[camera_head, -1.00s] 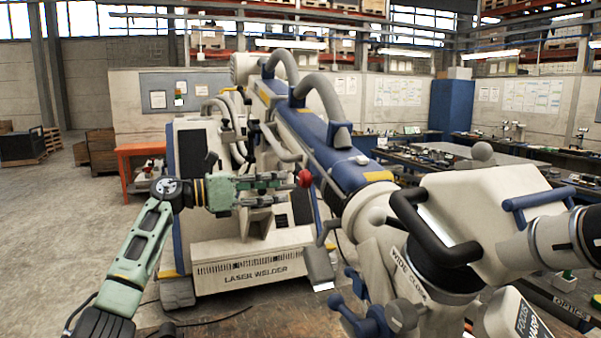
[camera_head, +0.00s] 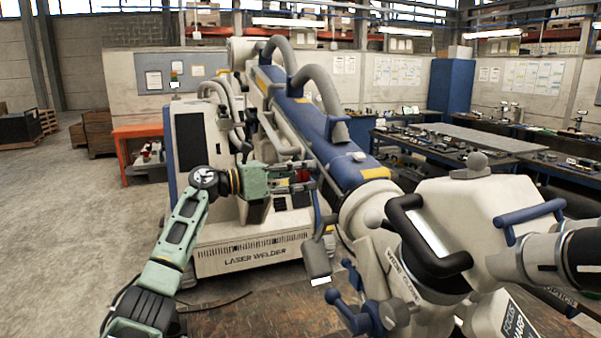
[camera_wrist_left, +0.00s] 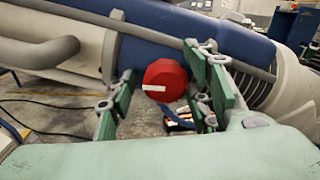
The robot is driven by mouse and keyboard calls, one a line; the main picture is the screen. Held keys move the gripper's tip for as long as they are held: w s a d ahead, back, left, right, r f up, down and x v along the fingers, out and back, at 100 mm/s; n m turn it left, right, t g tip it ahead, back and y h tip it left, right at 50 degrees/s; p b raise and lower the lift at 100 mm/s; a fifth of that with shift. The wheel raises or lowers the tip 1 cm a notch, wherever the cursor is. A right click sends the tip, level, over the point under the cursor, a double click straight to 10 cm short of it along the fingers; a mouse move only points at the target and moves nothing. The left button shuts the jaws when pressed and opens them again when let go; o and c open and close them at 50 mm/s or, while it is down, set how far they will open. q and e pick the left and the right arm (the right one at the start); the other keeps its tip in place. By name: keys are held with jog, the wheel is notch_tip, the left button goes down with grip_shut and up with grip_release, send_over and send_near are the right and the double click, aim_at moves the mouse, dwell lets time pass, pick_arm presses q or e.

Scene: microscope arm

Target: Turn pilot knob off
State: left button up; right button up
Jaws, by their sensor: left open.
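The red pilot knob (camera_wrist_left: 165,80) with a white bar mark shows in the left wrist view, on the blue arm tube of the machine. The white bar lies nearly level. In the head view the knob (camera_head: 304,175) is partly hidden by my left gripper's fingers. My left gripper (camera_head: 312,178) is open, its green fingers pointing right at the knob. In the left wrist view the fingers of my left gripper (camera_wrist_left: 160,110) stand on either side of the knob, with a visible gap on the left. Whether the right finger touches it cannot be told. My right gripper is not in view.
The laser welder's blue tube (camera_head: 335,155) slopes across behind the knob. The white microscope head (camera_head: 480,220) with black and blue handles fills the right. An orange table (camera_head: 138,131) stands at the back left. Open floor lies at the left.

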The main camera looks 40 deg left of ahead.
pick_arm(q)
jog(key=c, duration=0.6)
jog(key=shift+r, duration=0.1)
jog(key=c, duration=0.4)
jog(key=shift+c, duration=0.3)
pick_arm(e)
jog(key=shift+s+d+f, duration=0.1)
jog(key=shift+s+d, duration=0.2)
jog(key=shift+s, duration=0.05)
